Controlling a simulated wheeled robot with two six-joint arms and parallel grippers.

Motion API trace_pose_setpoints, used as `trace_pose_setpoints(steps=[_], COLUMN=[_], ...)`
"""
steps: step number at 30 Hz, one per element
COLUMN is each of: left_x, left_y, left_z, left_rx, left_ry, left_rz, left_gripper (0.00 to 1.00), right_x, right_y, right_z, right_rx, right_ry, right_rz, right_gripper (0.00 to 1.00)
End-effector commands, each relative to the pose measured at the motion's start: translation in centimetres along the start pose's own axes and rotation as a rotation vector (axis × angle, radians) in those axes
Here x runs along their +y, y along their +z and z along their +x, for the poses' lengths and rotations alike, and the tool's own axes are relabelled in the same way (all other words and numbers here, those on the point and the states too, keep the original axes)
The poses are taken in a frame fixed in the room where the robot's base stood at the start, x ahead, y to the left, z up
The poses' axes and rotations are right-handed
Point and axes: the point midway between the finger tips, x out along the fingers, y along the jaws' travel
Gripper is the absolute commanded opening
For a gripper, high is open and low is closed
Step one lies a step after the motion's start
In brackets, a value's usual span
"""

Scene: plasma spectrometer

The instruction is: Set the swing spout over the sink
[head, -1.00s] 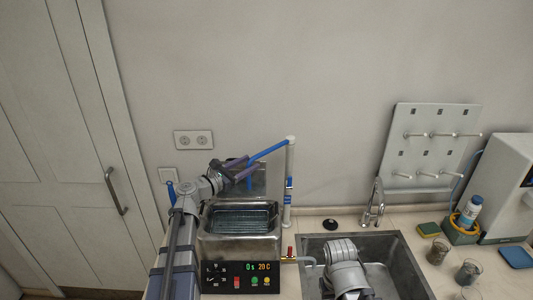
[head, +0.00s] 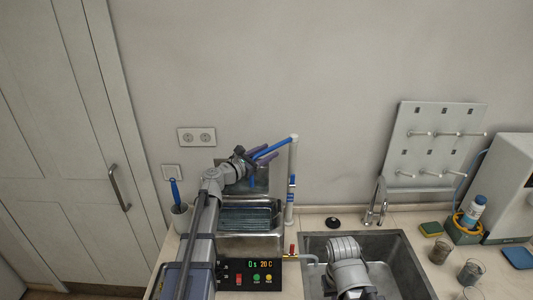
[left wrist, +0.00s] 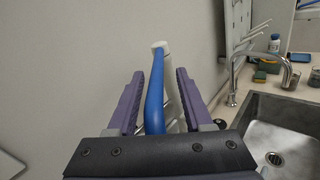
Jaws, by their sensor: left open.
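The swing spout (head: 275,147) is a blue tube running from the top of a white standpipe (head: 292,185) down and left over a steel bath (head: 222,242). In the left wrist view the blue spout (left wrist: 155,95) runs lengthwise between the purple fingers of my left gripper (left wrist: 160,76). The left gripper (head: 259,153) is open, with a gap visible on the right side of the tube. The sink (head: 388,278) is to the right of the bath. My right arm reaches over the sink; its gripper does not show.
A chrome faucet (head: 377,202) stands behind the sink. A pegboard (head: 428,150) leans on the wall. Glass beakers (head: 471,273), a bottle (head: 473,209) and sponges (head: 431,229) stand at the right. A brush holder (head: 181,217) is left of the bath.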

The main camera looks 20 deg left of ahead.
Motion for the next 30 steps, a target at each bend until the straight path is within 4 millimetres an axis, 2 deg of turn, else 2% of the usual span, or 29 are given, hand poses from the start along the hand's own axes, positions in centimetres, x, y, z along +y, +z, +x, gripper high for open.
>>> trace_pose_setpoints(steps=[8, 21, 30], left_x=[-0.01, 0.01, 0.00], left_y=[0.00, 0.00, -0.01], left_z=[0.05, 0.02, 0.02], left_rx=[0.000, 0.000, 0.000], left_ry=[0.000, 0.001, 0.000], left_rz=[0.000, 0.000, 0.000], left_gripper=[0.49, 0.00, 0.00], right_x=[0.00, 0.00, 0.00], right_y=[0.00, 0.00, 0.00], right_z=[0.00, 0.00, 0.00], right_rx=[0.000, 0.000, 0.000], right_ry=[0.000, 0.000, 0.000], right_rz=[0.000, 0.000, 0.000], right_gripper=[0.00, 0.00, 0.00])
